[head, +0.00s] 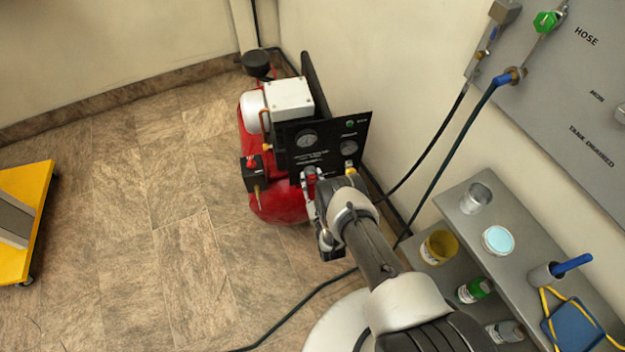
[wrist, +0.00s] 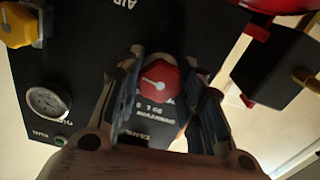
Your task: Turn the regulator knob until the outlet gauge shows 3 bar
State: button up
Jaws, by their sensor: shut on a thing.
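A red knob (wrist: 158,80) with a pale pointer mark sits on a black panel (wrist: 95,30), between the two fingers of my gripper (wrist: 163,72), which is shut on it. In the head view my gripper (head: 313,190) reaches the lower part of the same panel, below a left gauge (head: 306,139) and a right gauge (head: 348,148). One round white gauge (wrist: 48,103) shows in the wrist view at the left. Its needle and numbers are too small to read, and I cannot tell for sure which gauge is the outlet one.
A yellow knob (wrist: 17,26) is beside the red one. The panel belongs to a red compressor (head: 277,206) against the wall. A grey shelf (head: 470,225) with cups stands at the right. Hoses run down the wall. A yellow cart (head: 42,180) is at left; open floor lies between.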

jog(key=shift+m, duration=0.3)
jog(key=o, duration=1.1)
jog(key=shift+c, duration=0.2)
jog(key=shift+s, duration=0.1)
jog(key=v, duration=1.1)
jog(key=shift+s, duration=0.35)
jog(key=shift+d, duration=0.2)
